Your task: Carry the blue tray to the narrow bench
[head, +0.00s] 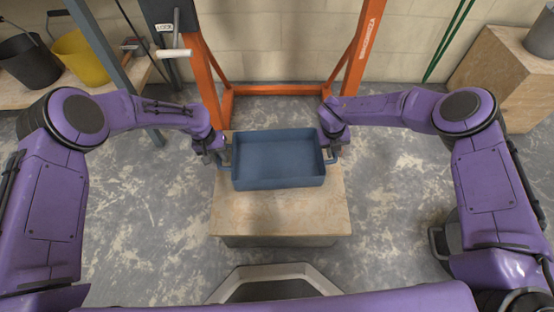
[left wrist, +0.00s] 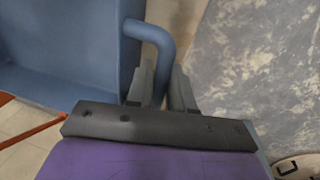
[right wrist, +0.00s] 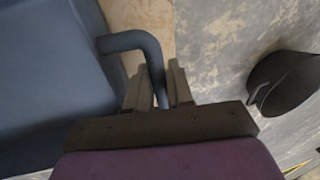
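The blue tray (head: 278,160) is level and looks empty, over a wooden-topped bench (head: 282,218) in front of me. I cannot tell whether it rests on that top or hangs just above it. My left gripper (head: 220,160) is shut on the tray's left handle, a bent bar (left wrist: 158,45) between the fingers in the left wrist view. My right gripper (head: 333,153) is shut on the right handle, which shows between its fingers in the right wrist view (right wrist: 150,50). The frames do not make clear which bench is the narrow one.
An orange frame (head: 209,75) stands behind the tray against the block wall. A wooden shelf (head: 125,85) at left holds a black bucket (head: 28,62) and a yellow bucket (head: 80,58). A plywood stand (head: 505,75) is at far right.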

